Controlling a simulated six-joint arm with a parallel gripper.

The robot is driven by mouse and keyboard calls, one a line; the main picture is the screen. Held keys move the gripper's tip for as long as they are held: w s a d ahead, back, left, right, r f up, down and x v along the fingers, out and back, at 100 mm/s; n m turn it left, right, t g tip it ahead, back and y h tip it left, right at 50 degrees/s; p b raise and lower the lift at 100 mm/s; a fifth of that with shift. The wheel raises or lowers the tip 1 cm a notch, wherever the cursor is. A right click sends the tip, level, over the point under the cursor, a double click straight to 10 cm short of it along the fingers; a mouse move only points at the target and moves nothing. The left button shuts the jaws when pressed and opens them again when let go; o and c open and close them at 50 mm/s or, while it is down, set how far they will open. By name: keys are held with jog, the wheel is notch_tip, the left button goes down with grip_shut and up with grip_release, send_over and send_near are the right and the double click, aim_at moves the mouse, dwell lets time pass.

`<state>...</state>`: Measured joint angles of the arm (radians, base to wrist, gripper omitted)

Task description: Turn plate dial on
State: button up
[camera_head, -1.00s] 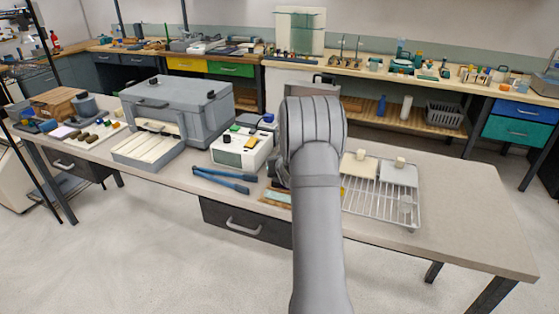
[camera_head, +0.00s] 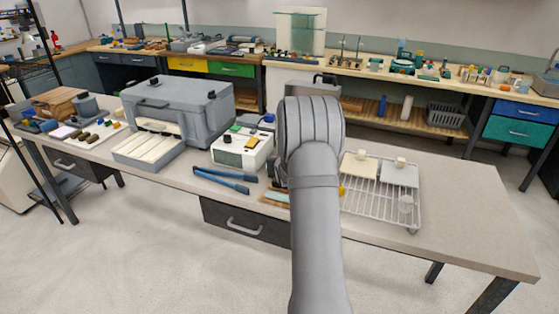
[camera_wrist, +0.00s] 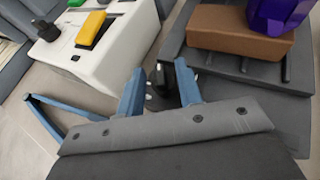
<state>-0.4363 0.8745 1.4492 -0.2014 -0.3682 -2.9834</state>
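My gripper (camera_wrist: 159,72) shows in the wrist view with two blue fingers, spread apart. A small dark knob (camera_wrist: 157,88), which looks like the plate dial, lies between the fingers at the front of a dark grey plate device (camera_wrist: 221,64). A gap shows between the fingers; whether either touches the knob I cannot tell. The knob's marking is not readable. In the head view my own arm hides the gripper, the knob and most of the plate device.
A white box (camera_wrist: 108,52) with a yellow switch (camera_wrist: 91,30) and a black knob (camera_wrist: 45,31) stands left. Blue tongs (camera_head: 222,180) lie in front of it. A brown block (camera_wrist: 238,34) sits on the plate device under a purple object (camera_wrist: 279,14). A wire rack (camera_head: 375,208) stands right.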

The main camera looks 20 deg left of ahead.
jog(key=v, duration=1.7)
jog(key=shift+s, duration=0.2)
jog(key=shift+r, duration=0.15)
